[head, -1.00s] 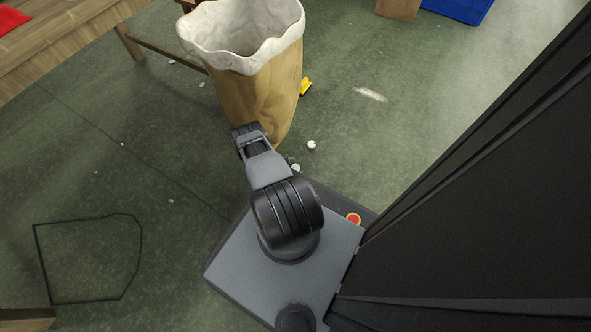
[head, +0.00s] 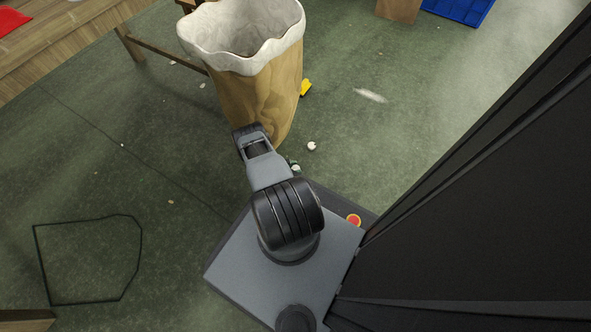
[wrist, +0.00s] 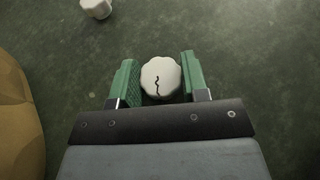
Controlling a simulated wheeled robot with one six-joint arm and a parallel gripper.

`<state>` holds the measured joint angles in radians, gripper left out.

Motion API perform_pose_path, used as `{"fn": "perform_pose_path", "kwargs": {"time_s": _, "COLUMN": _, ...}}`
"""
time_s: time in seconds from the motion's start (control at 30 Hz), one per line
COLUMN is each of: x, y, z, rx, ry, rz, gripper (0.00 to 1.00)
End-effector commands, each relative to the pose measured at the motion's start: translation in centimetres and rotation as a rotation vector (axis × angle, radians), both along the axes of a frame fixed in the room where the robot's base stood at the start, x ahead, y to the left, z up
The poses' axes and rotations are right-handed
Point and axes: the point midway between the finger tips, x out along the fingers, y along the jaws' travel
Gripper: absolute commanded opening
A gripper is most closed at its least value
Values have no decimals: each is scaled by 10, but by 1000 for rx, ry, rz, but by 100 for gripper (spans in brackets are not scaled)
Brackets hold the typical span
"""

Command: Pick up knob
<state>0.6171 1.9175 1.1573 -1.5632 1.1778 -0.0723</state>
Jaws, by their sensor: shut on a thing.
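A white knob (wrist: 161,77) with a scalloped edge and a dark wavy crack-like line on its face sits between the green fingers of my gripper (wrist: 158,82) in the wrist view. The fingers are shut on it from both sides. In the head view the held knob (head: 296,168) shows small and partly hidden, just past the edge of my base. A second white knob (head: 311,146) lies apart on the floor, a little farther out. It also shows at the upper left of the wrist view (wrist: 96,8).
A wooden table (head: 60,50) stands at upper left. Floor to the right is mostly clear.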

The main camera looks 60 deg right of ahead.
Motion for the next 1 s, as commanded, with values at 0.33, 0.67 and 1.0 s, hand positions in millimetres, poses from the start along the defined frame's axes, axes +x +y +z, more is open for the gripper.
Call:
{"fn": "perform_pose_path", "kwargs": {"time_s": 0.33, "x": 1, "y": 0, "z": 35, "rx": -1, "ry": -1, "rz": 1, "gripper": 20}}
{"fn": "perform_pose_path", "kwargs": {"time_s": 0.67, "x": 0, "y": 0, "z": 87, "rx": -1, "ry": -1, "rz": 0, "gripper": 20}}
{"fn": "perform_pose_path", "kwargs": {"time_s": 1.0, "x": 0, "y": 0, "z": 100, "rx": 1, "ry": 1, "rz": 0, "gripper": 20}}
